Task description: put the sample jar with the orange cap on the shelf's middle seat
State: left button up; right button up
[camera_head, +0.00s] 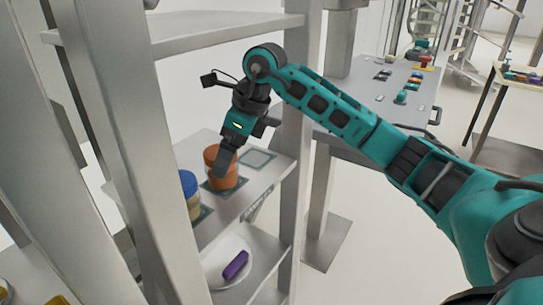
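The sample jar with the orange cap (211,155) stands upright on the shelf board (238,204), on the dark-framed middle seat, between a blue-capped jar and an empty square seat (257,159). My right gripper (225,163) reaches down to the orange jar from above. One dark finger lies across the jar's front and hides part of it. The other finger is hidden, so I cannot tell whether the gripper grips the jar or is open beside it. My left gripper is not in view.
The blue-capped jar (189,186) stands close on the near side. A lower board holds a white plate (217,271) with a purple object (235,265). Shelf posts (292,160) and an upper board (190,32) frame the space. A table with small items stands behind.

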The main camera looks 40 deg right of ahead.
jog(key=s+d+b, duration=0.1)
jog(key=s+d, duration=0.5)
jog(key=s, duration=0.1)
jog(key=shift+s+d+b, duration=0.3)
jog(key=shift+d+b, duration=0.1)
